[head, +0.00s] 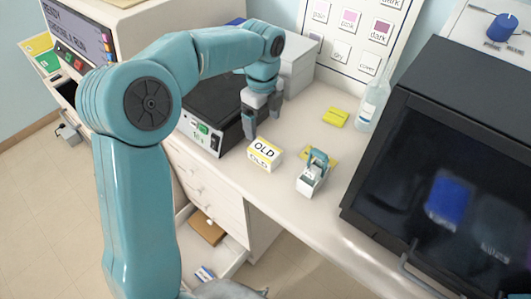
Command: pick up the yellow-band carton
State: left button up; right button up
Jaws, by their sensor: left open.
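The yellow-band carton, a small white box marked "OLD" with yellow on it (265,154), sits on the white bench near its front edge in the head view. My left gripper (262,124) is above and just behind the carton, pointing down. Its jaws are open and look empty, and I see no contact with the carton. My right gripper is not in view.
A white holder with a blue-grey handle (311,178) stands right of the carton. A dark-topped device (212,108) is left; a black cabinet (445,165) fills the right. A drawer (222,252) below stands open.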

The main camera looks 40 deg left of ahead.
aim_at(265, 150)
pick_arm(q)
notch_tip(265, 150, down, 7)
jog(key=shift+f, duration=0.1)
jog(key=f, duration=0.1)
jog(key=f+p, duration=0.1)
jog(key=f, duration=0.2)
jog(key=shift+d+f, duration=0.3)
jog(key=shift+a+f, duration=0.1)
jog(key=shift+f, duration=0.3)
jog(key=c, duration=1.1)
